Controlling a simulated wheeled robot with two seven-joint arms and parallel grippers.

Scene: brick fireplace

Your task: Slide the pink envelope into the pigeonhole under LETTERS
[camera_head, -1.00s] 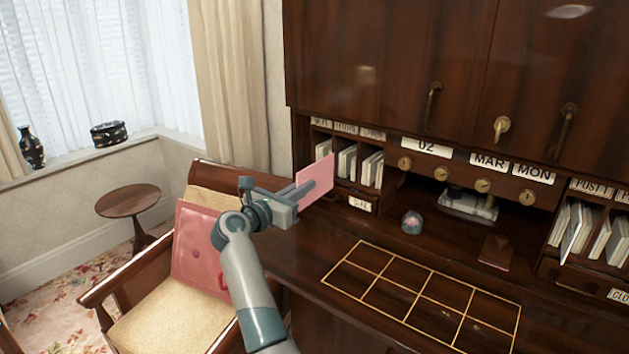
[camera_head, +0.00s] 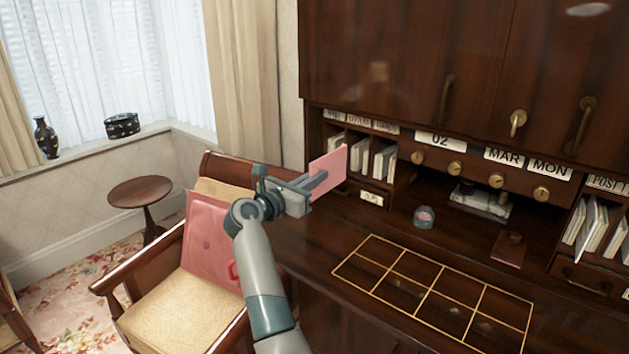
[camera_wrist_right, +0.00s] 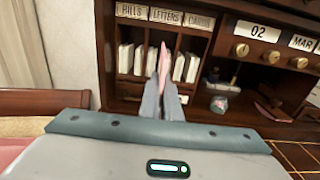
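My right gripper (camera_head: 318,182) is shut on the pink envelope (camera_head: 330,167), which stands upright in front of the left pigeonholes of the desk. In the right wrist view the envelope (camera_wrist_right: 164,62) appears nearly edge-on between the two fingers. Its far edge lies in line with the pigeonhole under the LETTERS label (camera_wrist_right: 167,17), the middle one between BILLS (camera_wrist_right: 131,11) and CARDS (camera_wrist_right: 201,22). Pale envelopes (camera_wrist_right: 152,60) stand in that pigeonhole. Whether the pink envelope's edge is inside the opening I cannot tell. My left gripper is not in view.
Pale envelopes (camera_head: 384,161) fill the neighbouring slot. A small glass object (camera_head: 423,217) and a gold-lined grid (camera_head: 430,290) are on the desk top. Cabinet doors (camera_head: 400,60) rise above.

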